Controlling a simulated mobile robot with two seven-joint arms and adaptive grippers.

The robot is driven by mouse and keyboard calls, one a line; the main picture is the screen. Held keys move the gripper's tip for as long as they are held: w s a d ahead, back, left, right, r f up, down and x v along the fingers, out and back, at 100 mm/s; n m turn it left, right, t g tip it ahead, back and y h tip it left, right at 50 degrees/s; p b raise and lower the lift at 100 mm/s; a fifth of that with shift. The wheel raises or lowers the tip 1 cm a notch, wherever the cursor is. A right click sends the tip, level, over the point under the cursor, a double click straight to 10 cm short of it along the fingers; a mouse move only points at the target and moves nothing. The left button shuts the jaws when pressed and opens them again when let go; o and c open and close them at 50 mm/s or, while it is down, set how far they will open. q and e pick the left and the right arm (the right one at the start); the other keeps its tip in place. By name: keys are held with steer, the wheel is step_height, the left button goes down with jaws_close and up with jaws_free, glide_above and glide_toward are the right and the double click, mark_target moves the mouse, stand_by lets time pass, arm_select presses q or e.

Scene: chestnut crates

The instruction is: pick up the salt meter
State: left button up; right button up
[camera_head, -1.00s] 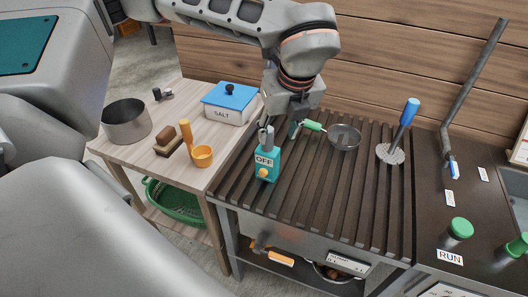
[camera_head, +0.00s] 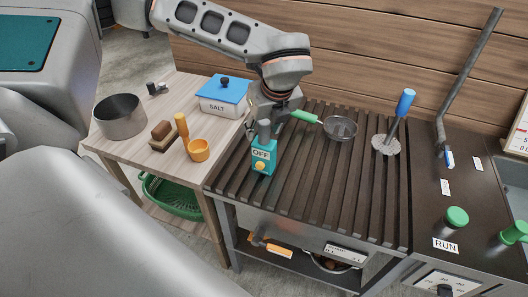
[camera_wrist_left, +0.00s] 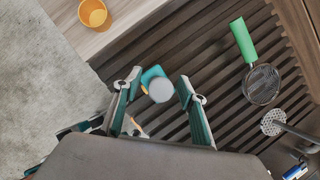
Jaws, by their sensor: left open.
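The salt meter, which I take to be the teal device (camera_head: 263,157) with an OFF label, a yellow button and a grey top, stands upright on the dark slatted surface near its left front edge. In the left wrist view the meter (camera_wrist_left: 153,76) shows from above, its round grey top between the finger ends. My left gripper (camera_head: 274,115) is open and points down above and just behind the meter. Its spread fingers (camera_wrist_left: 159,82) hold nothing. Whether they touch the meter cannot be told. My right gripper is not in view.
A green-handled strainer (camera_head: 340,129) lies right of the meter, and a blue-handled skimmer (camera_head: 386,144) is farther right.

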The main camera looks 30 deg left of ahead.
arm_select(q)
jaws_close()
steer(key=shift+r, duration=0.15)
